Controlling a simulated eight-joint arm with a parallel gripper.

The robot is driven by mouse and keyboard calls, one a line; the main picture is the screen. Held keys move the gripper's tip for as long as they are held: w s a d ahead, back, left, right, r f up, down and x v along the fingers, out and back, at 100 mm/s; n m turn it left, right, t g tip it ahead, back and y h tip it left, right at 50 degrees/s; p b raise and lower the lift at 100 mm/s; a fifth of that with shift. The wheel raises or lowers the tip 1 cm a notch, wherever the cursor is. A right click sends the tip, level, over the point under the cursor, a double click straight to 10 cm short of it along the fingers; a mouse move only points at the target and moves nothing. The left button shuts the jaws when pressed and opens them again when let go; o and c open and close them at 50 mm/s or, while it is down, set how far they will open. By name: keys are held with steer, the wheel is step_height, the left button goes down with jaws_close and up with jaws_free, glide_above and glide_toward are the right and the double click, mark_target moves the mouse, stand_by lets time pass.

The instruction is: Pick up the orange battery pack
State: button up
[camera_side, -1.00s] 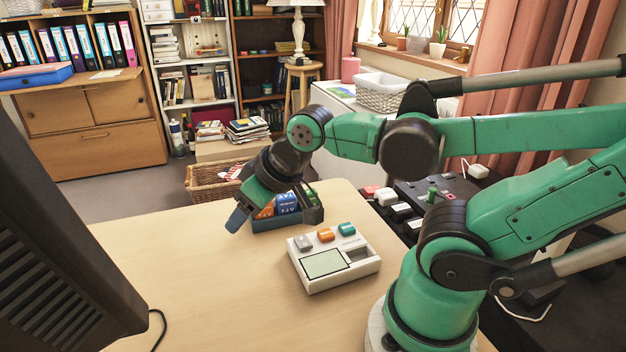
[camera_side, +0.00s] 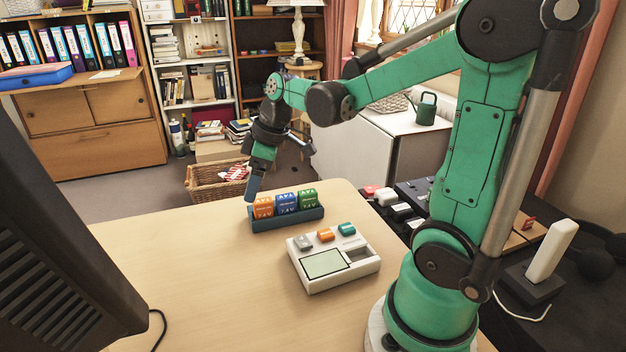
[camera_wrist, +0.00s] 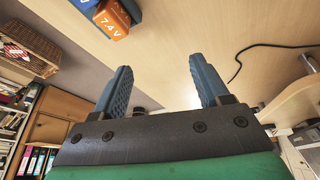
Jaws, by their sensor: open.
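The orange battery pack (camera_side: 263,207) stands upright at the left end of a dark blue tray (camera_side: 290,220) on the wooden desk. Beside it in the tray stand a blue pack (camera_side: 286,203) and a green pack (camera_side: 308,198). My gripper (camera_side: 278,175) is above and behind the tray, apart from the packs. In the wrist view my two blue fingers (camera_wrist: 160,85) are spread with nothing between them. There the orange pack (camera_wrist: 114,20) shows at the top left, marked 7.4 V, beyond the left finger.
A white device (camera_side: 335,265) with a pale screen and small coloured blocks sits in front of the tray. A dark monitor (camera_side: 50,210) stands at the left. A wicker basket (camera_side: 212,181) is behind the desk. The desk's left middle is clear.

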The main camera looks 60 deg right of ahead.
mark_target(263, 200)
steer(key=d+f+n, duration=0.1)
steer(key=d, duration=0.1)
steer(key=d+f+n+y, duration=0.1)
steer(key=d, duration=0.1)
steer(key=w+d+f+n, duration=0.1)
steer(key=d, duration=0.1)
steer(key=shift+w+d+f+g+y, duration=0.1)
steer(key=shift+d+f+g+y, duration=0.2)
steer(key=shift+g, duration=0.1)
steer(key=shift+f, duration=0.25)
steer(key=shift+x, duration=2.65)
jaws_close()
